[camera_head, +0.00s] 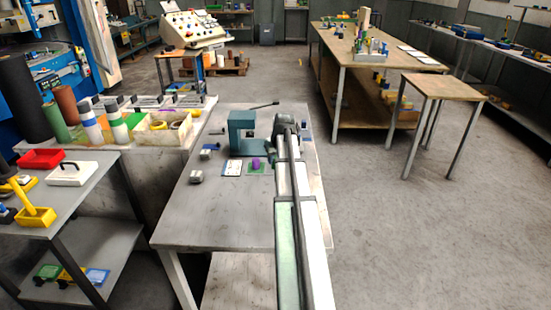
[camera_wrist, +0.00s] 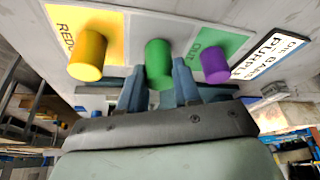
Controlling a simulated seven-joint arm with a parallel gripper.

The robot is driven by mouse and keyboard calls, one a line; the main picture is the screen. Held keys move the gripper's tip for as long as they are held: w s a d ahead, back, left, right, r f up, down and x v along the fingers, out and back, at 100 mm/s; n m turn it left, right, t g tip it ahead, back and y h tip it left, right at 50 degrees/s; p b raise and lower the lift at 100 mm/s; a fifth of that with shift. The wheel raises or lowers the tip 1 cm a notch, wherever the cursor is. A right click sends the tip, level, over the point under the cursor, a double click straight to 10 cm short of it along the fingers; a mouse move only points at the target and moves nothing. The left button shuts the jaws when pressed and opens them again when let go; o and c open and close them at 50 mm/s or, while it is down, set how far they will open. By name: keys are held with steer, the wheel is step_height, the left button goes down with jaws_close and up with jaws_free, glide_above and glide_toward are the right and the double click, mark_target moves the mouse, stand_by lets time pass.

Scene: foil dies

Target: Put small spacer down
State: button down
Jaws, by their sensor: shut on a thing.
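A green cylinder (camera_wrist: 158,62), which I take as the small spacer, is between the fingers of my gripper (camera_wrist: 158,78) in the wrist view. The gripper is shut on it. I cannot tell whether the cylinder touches the surface. A yellow cylinder (camera_wrist: 88,56) stands on a yellow card (camera_wrist: 63,22) marked "REDO", to the left. A purple cylinder (camera_wrist: 214,64) is on a green card (camera_wrist: 232,42), to the right. The purple cylinder also shows in the head view (camera_head: 256,163). There my arm hides the held cylinder and the yellow card.
A teal press-like block (camera_head: 241,133) stands on the grey table (camera_head: 205,215), left of my arm. A white printed card (camera_head: 232,169) lies beside the green card. The table's near left part is clear.

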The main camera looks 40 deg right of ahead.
steer(key=c, duration=0.8)
jaws_free()
steer(key=shift+f, duration=0.1)
steer(key=v, duration=1.2)
